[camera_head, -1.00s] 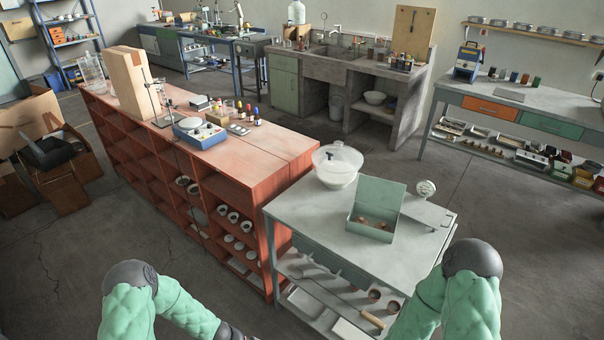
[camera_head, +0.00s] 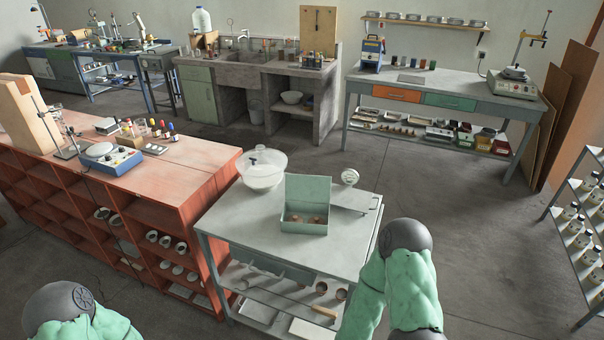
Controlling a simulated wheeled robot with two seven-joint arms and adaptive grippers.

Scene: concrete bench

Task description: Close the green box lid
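The green box (camera_head: 304,226) stands on the grey metal table (camera_head: 228,223) in front of me. Its lid (camera_head: 308,189) is up, standing about upright at the back edge of the box. A few small brownish things lie inside. My arms show only in part at the bottom of the view, the left at the lower left and the right at the lower middle, in front of the table's right corner. Both grippers are outside the picture.
An orange-red shelf unit (camera_head: 180,185) adjoins the table on the left. The floor (camera_head: 470,240) to the right is open.

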